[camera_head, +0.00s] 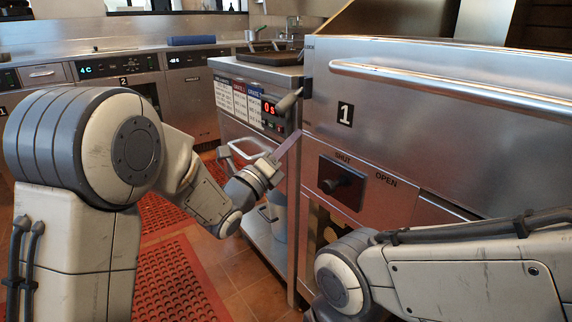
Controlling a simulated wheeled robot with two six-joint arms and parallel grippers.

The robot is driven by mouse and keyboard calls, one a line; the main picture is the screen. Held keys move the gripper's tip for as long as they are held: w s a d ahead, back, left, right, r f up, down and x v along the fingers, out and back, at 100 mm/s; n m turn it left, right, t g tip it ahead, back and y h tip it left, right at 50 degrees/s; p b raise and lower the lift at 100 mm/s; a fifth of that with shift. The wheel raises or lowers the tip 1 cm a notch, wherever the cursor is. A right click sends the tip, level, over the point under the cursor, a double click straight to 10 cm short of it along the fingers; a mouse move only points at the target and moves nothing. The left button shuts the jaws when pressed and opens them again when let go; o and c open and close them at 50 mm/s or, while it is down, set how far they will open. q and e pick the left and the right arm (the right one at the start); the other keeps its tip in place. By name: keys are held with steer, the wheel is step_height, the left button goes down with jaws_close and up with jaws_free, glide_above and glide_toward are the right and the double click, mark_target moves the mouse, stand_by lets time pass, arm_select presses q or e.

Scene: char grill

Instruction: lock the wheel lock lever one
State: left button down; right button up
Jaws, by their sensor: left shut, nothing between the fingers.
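The steel grill unit marked 1 (400,130) fills the right side. At its left front edge, a short grey lever-like piece (289,101) juts out at a slant beside a small dark bracket (307,88). I cannot tell for sure whether this is wheel lock lever one, nor its lock state. My left gripper (284,151) is shut and empty, just below that piece and in front of the unit's left edge. I cannot tell whether it touches the unit. My right arm crosses the lower right, and its gripper is out of view.
A dark knob (342,183) sits between SHUT and OPEN labels on the grill front. A long handle bar (450,85) juts out above. A steel cabinet (232,128) with a red display stands left of the grill. Red mats (175,285) lie on the tiled floor.

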mark_target(291, 101)
arm_select(q)
steer(key=s+a+f+m+h+b, duration=0.2)
steer(key=a+f+m+h+b, duration=0.2)
steer(key=m, duration=0.5)
step_height(291, 101, down, 3)
steer(key=h+b, duration=0.2)
steer(key=b, duration=0.1)
steer(key=shift+s+a+h, duration=0.3)
steer(key=shift+s+h, duration=0.05)
steer(key=shift+h, duration=0.05)
arm_select(e)
step_height(291, 101, down, 10)
steer(key=shift+f, duration=0.15)
arm_select(q)
steer(key=shift+r, duration=0.15)
steer(key=w+d+r+b, duration=0.1)
steer(key=w+r+b, duration=0.1)
steer(key=r, duration=0.3)
steer(key=w+d+r+b, duration=0.2)
steer(key=r, duration=0.3)
steer(key=shift+d+r, duration=0.15)
steer(key=shift+d, duration=0.1)
arm_select(e)
step_height(291, 101, down, 4)
steer(key=shift+r, duration=0.25)
